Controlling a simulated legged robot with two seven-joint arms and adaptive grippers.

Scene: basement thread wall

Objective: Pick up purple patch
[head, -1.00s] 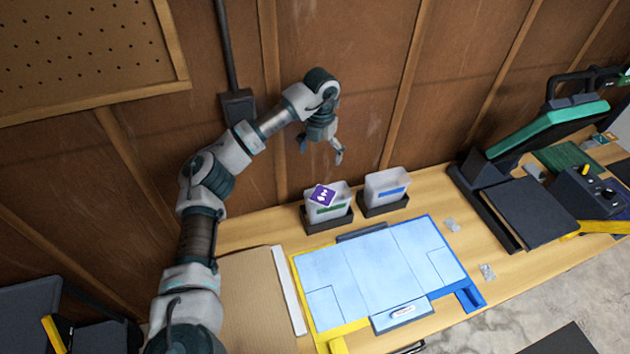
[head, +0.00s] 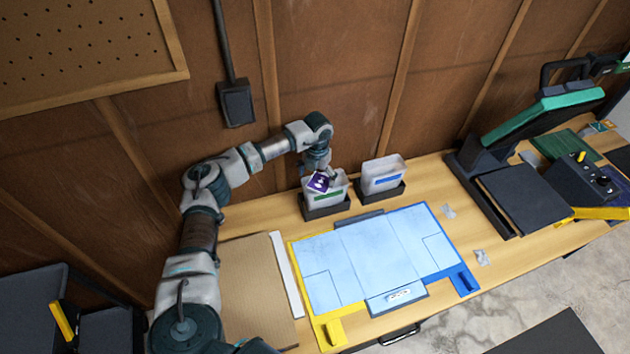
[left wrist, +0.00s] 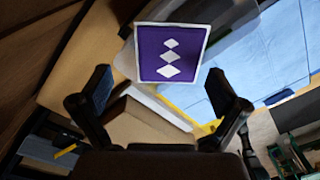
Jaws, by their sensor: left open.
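The purple patch (head: 320,181), with a white border and white diamonds, sticks up out of the left clear bin (head: 327,196) with the green label. It also shows in the left wrist view (left wrist: 170,53), upright between and a little beyond the fingertips. My left gripper (head: 317,172) is at the top of that bin, right by the patch. In the left wrist view its fingers (left wrist: 167,92) are spread wide, one on each side of the patch, with a gap to each. My right gripper does not show in either view.
A second clear bin (head: 382,176) with a blue label stands just to the right. A light blue work mat (head: 370,260) lies in front. A heat press (head: 530,170) stands at the right. Cardboard (head: 258,290) lies at the left.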

